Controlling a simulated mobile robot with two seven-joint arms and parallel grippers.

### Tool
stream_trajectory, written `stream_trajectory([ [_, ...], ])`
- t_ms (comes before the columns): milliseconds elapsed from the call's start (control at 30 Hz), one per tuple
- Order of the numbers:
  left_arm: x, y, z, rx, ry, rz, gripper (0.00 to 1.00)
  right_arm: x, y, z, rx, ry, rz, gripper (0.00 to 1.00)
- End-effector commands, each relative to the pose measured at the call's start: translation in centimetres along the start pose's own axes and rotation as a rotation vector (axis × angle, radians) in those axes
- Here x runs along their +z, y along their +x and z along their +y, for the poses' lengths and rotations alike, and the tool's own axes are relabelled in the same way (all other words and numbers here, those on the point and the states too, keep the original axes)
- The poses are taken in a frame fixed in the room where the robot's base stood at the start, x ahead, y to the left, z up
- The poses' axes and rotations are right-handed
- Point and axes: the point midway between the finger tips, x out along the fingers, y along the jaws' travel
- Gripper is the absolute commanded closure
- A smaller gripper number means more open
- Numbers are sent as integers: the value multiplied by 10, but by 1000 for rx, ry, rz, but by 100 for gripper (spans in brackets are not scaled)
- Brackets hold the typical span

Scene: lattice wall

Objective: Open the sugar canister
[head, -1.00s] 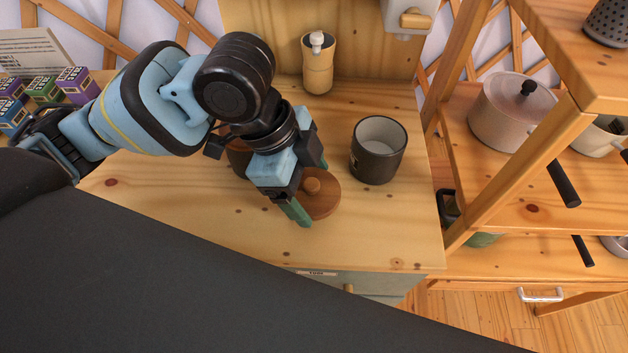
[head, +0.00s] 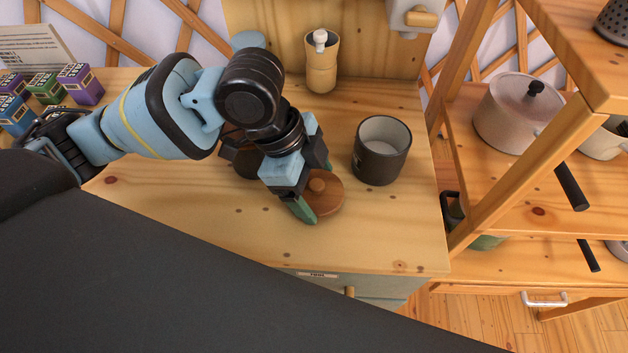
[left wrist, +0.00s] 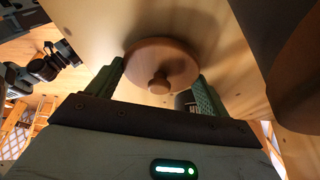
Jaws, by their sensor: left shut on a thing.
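My left gripper (head: 315,190) is shut on this lid, fingers at opposite edges. The left wrist view shows the lid (left wrist: 162,62) between the fingers, its knob facing the camera. It is close to the counter; I cannot tell whether it touches. My right gripper is not in view.
A dark round object (head: 246,163) is partly hidden behind my left gripper. A wooden grinder (head: 321,65) stands at the back. Small boxes (head: 80,83) are at the left. A shelf with a pot (head: 511,112) is at the right. The counter's front is clear.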

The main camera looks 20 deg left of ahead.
Motion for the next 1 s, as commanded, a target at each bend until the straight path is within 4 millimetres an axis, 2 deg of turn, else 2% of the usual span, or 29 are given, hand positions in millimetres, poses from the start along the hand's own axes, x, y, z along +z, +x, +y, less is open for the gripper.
stream_trajectory([
  [100,1,3,0,1,0,0,48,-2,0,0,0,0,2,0],
  [133,1,3,0,0,0,0,18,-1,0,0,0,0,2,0],
  [267,1,3,0,0,0,0,1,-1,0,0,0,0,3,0],
  [533,0,1,0,0,0,0,0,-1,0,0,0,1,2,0],
  [633,0,-6,0,-1,0,0,0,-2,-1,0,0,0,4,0],
  [767,-1,-26,-1,-5,0,0,0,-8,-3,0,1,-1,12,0],
  [1000,-1,-76,-1,-6,0,-1,0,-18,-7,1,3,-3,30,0],
])
